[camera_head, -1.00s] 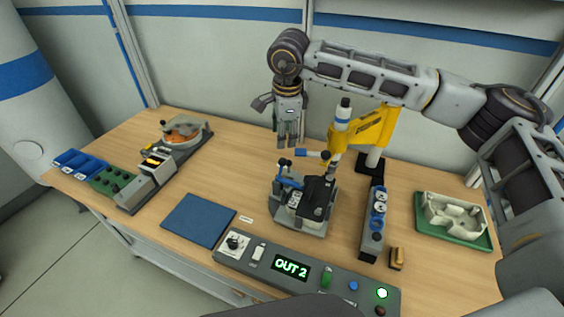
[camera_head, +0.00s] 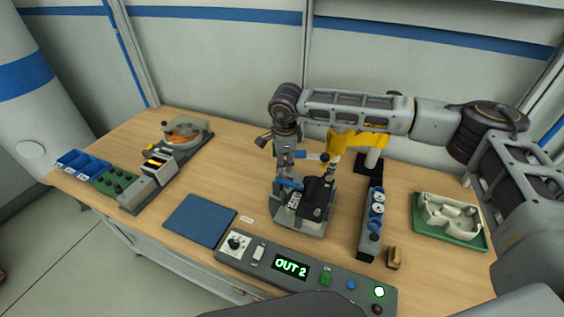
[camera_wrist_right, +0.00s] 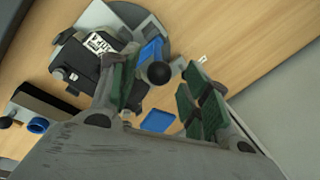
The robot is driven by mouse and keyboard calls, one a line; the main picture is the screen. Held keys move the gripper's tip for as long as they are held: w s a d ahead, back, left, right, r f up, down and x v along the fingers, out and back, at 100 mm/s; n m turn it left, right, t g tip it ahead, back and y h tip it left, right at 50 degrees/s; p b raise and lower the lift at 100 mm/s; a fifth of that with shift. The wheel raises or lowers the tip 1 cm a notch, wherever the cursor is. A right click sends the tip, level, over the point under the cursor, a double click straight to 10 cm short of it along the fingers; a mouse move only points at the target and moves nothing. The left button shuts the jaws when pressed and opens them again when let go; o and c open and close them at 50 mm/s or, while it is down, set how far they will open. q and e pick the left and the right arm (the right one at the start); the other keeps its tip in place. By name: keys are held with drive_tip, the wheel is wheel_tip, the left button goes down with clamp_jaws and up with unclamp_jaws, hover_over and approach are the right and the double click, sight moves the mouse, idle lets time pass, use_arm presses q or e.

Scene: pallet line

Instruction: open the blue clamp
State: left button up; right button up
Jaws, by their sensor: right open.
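The blue clamp (camera_head: 291,184) stands on a grey fixture (camera_head: 302,224) with a black block and a white-labelled part. In the right wrist view, its blue arm (camera_wrist_right: 152,51) shows beside the block, and a black ball knob (camera_wrist_right: 158,72) stands up near it. My right gripper (camera_head: 284,168) is directly over the clamp, fingers pointing down. In the wrist view its green-padded fingers (camera_wrist_right: 160,88) are apart, with the knob in the gap between them. Contact with the knob cannot be told. My left gripper is not in view.
A yellow press (camera_head: 350,141) stands close behind the fixture. A grey rail with rings (camera_head: 370,232) is to its right, and a green tray (camera_head: 425,238) lies beyond. A control panel (camera_head: 233,258) reading OUT 2 is in front. A blue mat (camera_head: 200,220) lies left.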

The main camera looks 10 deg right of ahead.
drive_tip(key=shift+w+f, duration=0.15)
drive_tip(key=shift+f, duration=0.55)
drive_tip(key=shift+w+f, duration=0.1)
drive_tip(key=shift+f, duration=0.55)
clamp_jaws()
